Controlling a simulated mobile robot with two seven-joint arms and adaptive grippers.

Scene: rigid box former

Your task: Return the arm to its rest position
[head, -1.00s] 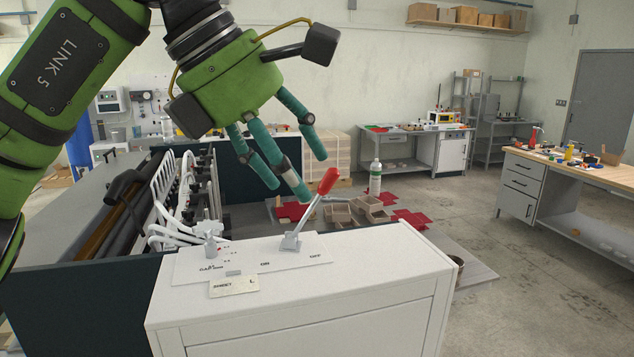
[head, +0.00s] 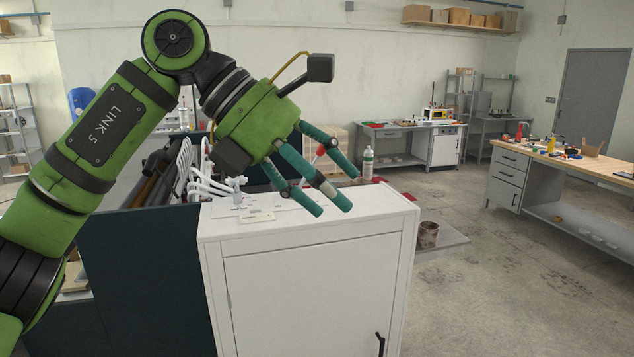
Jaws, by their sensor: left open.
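My left arm comes in from the left in the head view, green with black joints. Its left gripper (head: 326,188) has teal fingers spread apart and holds nothing. The fingers hang in front of and over the top of the white cabinet (head: 315,270). The control plate on the cabinet top, with its small label card (head: 257,217), is partly covered by the fingers. The red-handled lever (head: 321,150) is mostly hidden behind the fingers; only a bit of red shows. My right gripper is not in view.
The machine with white hoses (head: 190,172) stands left of the cabinet. A white bottle (head: 368,163) stands behind it.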

